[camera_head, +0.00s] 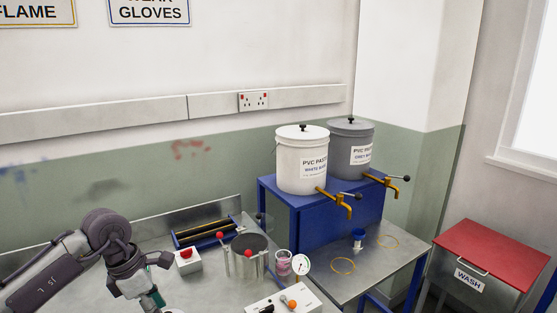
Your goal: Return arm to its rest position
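My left arm comes in from the left edge, low in the head view. Its wrist and gripper (152,286) are over the left part of the metal bench (215,292). The gripper is seen small and partly cut off by the bottom edge, so its finger opening is unclear. A small teal patch shows by it; I cannot tell whether that is part of the gripper or a thing. My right arm and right gripper are not in view.
Near my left arm stand a white box with a red button (187,262), a blue-framed tray (205,232), a metal pot (249,257), a pink-filled jar (283,264), a dial gauge (301,264) and a control box (290,302). Paste buckets (302,165) stand on a blue stand (310,220). A red-lidded wash bin (490,252) is right.

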